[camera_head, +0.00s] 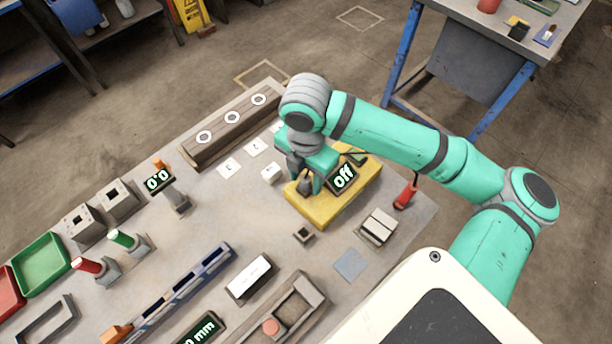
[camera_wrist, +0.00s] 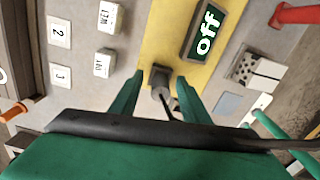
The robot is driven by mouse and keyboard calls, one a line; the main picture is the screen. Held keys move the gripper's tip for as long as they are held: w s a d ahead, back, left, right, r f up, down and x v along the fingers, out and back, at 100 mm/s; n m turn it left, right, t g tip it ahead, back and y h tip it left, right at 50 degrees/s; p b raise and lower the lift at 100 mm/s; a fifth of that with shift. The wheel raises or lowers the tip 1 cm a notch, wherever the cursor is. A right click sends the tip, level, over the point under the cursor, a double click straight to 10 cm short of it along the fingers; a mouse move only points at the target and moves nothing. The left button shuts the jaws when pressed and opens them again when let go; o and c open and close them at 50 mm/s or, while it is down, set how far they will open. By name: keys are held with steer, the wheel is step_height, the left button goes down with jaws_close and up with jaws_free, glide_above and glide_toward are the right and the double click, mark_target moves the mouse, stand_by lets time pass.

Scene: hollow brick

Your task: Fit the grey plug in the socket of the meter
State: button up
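The yellow meter (camera_head: 318,212) lies on the table with its display (camera_head: 343,177) reading "Off"; its yellow face (camera_wrist: 158,40) also fills the middle of the wrist view. The grey plug (camera_wrist: 157,93) shows between my fingers, at a dark block on the meter's edge that looks like the socket, with a dark cable trailing from it. I cannot tell how far in the plug is. My gripper (camera_wrist: 160,80) points down at the meter's edge. Its two teal fingers stand apart, with a gap on both sides of the plug. In the head view my gripper (camera_head: 308,188) hides most of this spot.
A small dark square block (camera_head: 303,234) and a grey-white switch block (camera_head: 377,228) stand near the meter. A red-handled tool (camera_head: 405,195) is at the right edge. A wooden rack with white rings (camera_head: 231,121) lies behind. Numbered cards (camera_wrist: 59,32) lie to the left.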

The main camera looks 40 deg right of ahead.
step_height(320, 180, up, 11)
steer(key=shift+f, duration=0.1)
stand_by(0.5)
stand_by(0.5)
